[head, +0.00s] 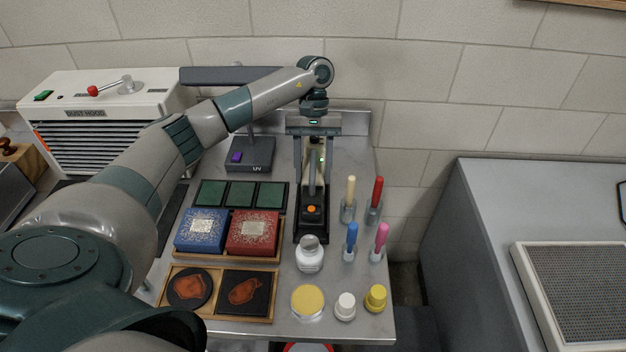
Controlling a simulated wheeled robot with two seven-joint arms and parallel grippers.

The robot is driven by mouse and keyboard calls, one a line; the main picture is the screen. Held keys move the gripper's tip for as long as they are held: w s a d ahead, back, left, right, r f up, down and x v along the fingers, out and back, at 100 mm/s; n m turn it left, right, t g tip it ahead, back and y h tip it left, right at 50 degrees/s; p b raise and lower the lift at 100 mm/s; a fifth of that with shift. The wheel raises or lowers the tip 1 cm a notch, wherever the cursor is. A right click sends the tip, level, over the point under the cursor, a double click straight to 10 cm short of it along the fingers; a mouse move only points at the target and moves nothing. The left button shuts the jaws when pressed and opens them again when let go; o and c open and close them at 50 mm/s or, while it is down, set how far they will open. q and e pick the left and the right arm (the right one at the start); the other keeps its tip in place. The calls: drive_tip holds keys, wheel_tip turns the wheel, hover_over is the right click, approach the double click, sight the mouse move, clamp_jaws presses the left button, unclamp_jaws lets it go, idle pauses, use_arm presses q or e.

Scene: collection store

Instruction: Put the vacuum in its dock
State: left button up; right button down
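My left arm reaches over the table from the left, and my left gripper (313,180) points down at the back of the table. Its two fingers stand apart, one on each side of a narrow upright shape. The vacuum (311,211) looks to be the dark body with an orange button and a grey upright handle, in front of and between the fingers. A black tray-like base (311,234) under it looks like the dock. A pale upright part with a small green light shows behind the handle. The gripper hides much there, and contact cannot be told. My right gripper is out of view.
On the left are a UV lamp (250,154), blue box (202,230), red box (253,232) and dust hood (105,120). A brick wall stands behind.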

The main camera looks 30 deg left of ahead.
use_arm(q)
wheel_tip(320, 180, down, 2)
drive_tip(key=shift+f+p, duration=0.2)
drive_tip(key=shift+p, duration=0.55)
drive_tip(key=shift+f, duration=0.5)
drive_tip(key=shift+f, duration=0.1)
drive_tip(key=o, duration=1.2)
